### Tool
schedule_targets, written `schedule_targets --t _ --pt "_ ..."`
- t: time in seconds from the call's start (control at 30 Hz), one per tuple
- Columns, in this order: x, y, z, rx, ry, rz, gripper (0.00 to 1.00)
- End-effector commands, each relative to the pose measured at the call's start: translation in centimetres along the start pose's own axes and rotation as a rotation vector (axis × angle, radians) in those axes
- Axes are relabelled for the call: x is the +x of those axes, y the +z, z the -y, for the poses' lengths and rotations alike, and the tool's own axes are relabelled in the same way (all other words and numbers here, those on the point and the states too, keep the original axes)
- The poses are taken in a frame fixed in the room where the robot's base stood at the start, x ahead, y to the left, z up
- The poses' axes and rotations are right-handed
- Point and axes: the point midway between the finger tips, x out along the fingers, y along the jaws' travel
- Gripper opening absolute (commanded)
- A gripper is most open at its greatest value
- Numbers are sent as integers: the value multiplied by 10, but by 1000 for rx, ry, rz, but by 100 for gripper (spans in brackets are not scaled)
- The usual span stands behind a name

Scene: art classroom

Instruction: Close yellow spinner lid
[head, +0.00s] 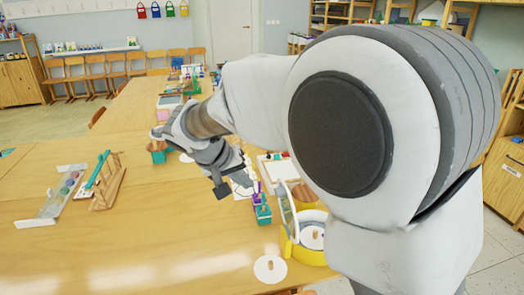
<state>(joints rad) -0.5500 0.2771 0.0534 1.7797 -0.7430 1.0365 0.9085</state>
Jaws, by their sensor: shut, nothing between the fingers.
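The yellow spinner (312,258) stands on the wooden table at the lower right, partly hidden behind my arm. Its lid (286,212) looks raised, standing up at the spinner's left side with a clear panel. Inside the base, a white disc with a small wooden knob shows. My gripper (233,186) is above the table, up and left of the spinner and apart from it. It looks shut and empty, with its fingers pointing down.
A white disc with a wooden knob (270,268) lies left of the spinner. Small teal and purple containers (262,210) stand between it and my gripper. A paint palette (58,200) and a wooden rack (110,182) are at left. The front middle of the table is clear.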

Motion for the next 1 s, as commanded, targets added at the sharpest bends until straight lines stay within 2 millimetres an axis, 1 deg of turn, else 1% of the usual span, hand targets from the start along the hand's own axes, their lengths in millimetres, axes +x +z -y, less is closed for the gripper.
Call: schedule_targets --t 0.03,0.1,0.2,0.3,0.37,0.47,0.7,0.83,0.9,1.0 --pt "4 -3 13 -7 8 -11 0" --pt "7 -7 24 -8 17 -23 0" --pt "9 -10 31 -7 23 -33 0" --pt "14 -11 33 -7 26 -36 0" --pt "21 -11 33 -8 27 -35 0" --pt "36 -11 32 -7 27 -34 0" --pt "89 -12 30 -8 27 -31 0" --pt "114 -13 30 -7 27 -31 0" --pt "114 -16 15 -4 26 -34 0" --pt "119 -16 4 -5 25 -35 0"
